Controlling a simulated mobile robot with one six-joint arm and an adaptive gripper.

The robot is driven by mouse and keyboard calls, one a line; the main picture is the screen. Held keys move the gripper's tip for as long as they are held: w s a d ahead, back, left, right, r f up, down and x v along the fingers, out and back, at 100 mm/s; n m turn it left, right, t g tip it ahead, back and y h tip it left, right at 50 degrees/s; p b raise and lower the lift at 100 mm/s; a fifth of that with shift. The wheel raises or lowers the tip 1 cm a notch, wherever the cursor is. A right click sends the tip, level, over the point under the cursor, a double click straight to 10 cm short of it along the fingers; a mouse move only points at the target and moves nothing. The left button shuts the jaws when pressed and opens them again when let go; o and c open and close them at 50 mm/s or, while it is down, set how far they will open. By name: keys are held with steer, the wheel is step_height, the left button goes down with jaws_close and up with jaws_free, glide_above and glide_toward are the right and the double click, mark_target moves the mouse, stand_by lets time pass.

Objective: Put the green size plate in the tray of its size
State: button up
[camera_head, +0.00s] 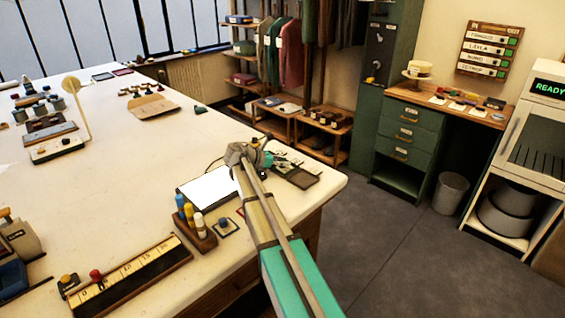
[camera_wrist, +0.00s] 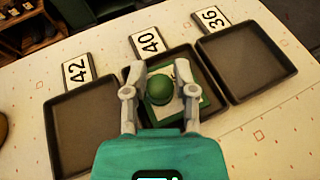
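The green size plate (camera_wrist: 207,101) has a round green knob (camera_wrist: 159,89) and a white label, partly hidden by my right finger; I cannot read its number. It appears within the outline of the middle tray (camera_wrist: 217,88), marked 40. In the head view my gripper (camera_head: 262,158) is over the trays near the table's right edge. The tray marked 42 (camera_wrist: 53,137) is at left and the tray marked 36 (camera_wrist: 240,28) at right; both are empty.
A long ruler board (camera_head: 128,275) lies at the near left. The table's middle is clear.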

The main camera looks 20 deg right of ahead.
steer(key=o, duration=0.3)
steer(key=shift+s+f, duration=0.3)
steer(key=shift+s, duration=0.2)
steer(key=shift+r, duration=0.1)
steer(key=shift+w+r+p, duration=0.2)
steer(key=shift+r+p, duration=0.35)
steer(key=shift+p, duration=0.2)
steer(key=p+v, duration=0.1)
steer(key=v, duration=0.3)
steer(key=p+v, duration=0.2)
steer(key=v, duration=0.2)
steer(key=p+v, duration=0.1)
steer(key=v, duration=0.3)
steer(key=shift+w, duration=0.4)
